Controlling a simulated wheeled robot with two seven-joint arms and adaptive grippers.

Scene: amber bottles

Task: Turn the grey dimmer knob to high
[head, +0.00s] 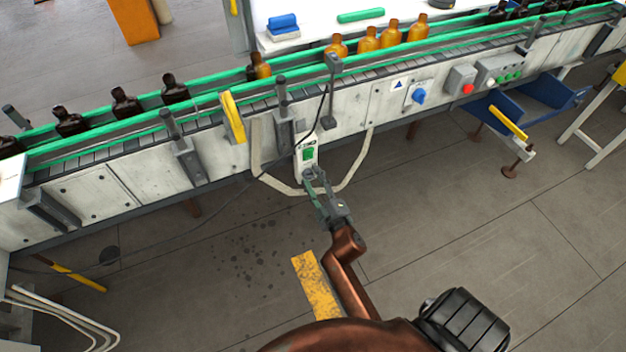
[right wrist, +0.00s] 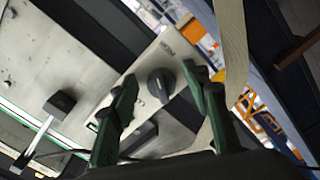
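The grey dimmer knob (head: 309,173) sits at the lower end of a pale control panel (head: 299,143), below a green switch (head: 308,154). In the right wrist view the dark round knob (right wrist: 161,84) lies between my two green fingers, nearer their tips. A small pale mark shows on its face; the lettering beside it is too small to read. My right gripper (head: 315,181) is open around or just in front of the knob. I cannot tell whether either finger touches it. My left gripper is not in view.
A pale strap or hose (head: 352,166) loops below the panel, close to my right gripper. A conveyor with green rails (head: 209,98) carries amber bottles (head: 367,40) above. A blue knob (head: 419,96) and red button (head: 467,88) are farther right. The floor in front is mostly clear.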

